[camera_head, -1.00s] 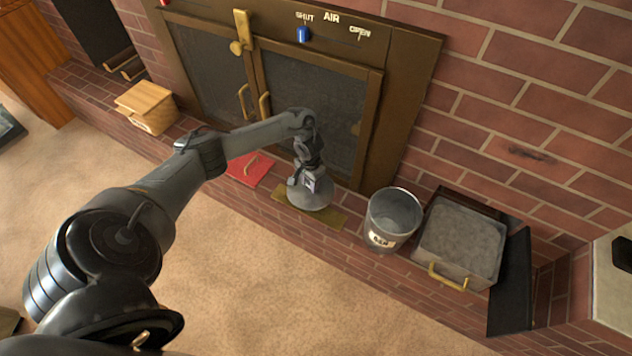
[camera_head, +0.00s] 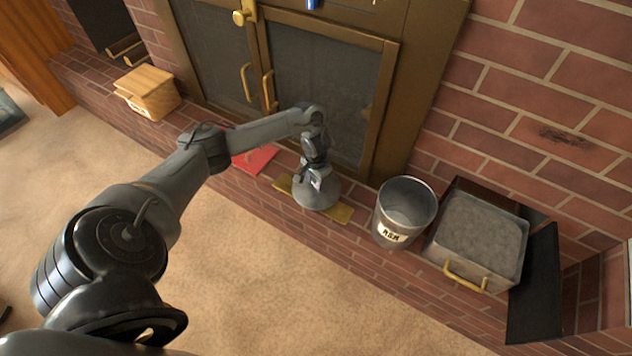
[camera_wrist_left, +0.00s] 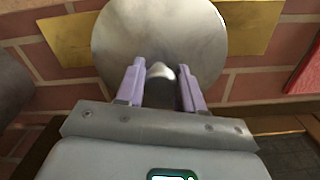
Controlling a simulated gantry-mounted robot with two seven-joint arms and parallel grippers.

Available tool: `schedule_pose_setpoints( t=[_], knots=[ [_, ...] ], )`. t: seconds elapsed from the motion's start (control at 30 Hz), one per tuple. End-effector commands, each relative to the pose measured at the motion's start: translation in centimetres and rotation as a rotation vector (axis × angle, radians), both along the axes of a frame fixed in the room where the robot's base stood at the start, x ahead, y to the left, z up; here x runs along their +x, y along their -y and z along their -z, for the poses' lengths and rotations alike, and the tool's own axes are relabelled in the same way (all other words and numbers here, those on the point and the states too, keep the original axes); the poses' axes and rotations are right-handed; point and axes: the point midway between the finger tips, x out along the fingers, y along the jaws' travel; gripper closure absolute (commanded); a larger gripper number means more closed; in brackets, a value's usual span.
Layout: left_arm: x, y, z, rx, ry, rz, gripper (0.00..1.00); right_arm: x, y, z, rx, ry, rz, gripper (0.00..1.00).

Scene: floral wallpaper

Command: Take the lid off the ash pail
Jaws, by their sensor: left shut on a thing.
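The ash pail (camera_head: 392,228) is a grey metal bucket with an ASH label, standing upright and open on the brick hearth. Its round grey lid (camera_head: 316,196) is off it, to the left, over a brass-coloured plate (camera_head: 342,213). The wrist view shows the lid (camera_wrist_left: 160,35) with the plate (camera_wrist_left: 75,35) showing on both sides. My left gripper (camera_head: 317,180) is shut on the lid, its purple fingers (camera_wrist_left: 160,78) at either side of the pale knob. I cannot tell whether the lid touches the plate. My right gripper is not in view.
A grey ash pan (camera_head: 480,232) with a brass handle stands right of the pail, beside a black panel (camera_head: 535,290). A red book-like object (camera_head: 252,160) and a wooden box (camera_head: 150,90) lie to the left. The stove doors (camera_head: 325,90) stand close behind. Carpet in front is clear.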

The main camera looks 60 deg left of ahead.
Motion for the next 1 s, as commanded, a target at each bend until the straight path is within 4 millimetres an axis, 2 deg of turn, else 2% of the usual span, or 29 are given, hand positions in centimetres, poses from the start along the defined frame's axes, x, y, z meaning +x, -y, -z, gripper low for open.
schedule_pose_setpoints(
  t=[1.0],
  knots=[
    [0.00, 0.05, 0.99, 0.000, -0.001, 0.002, 0.99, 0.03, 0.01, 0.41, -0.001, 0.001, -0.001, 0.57]
  ],
)
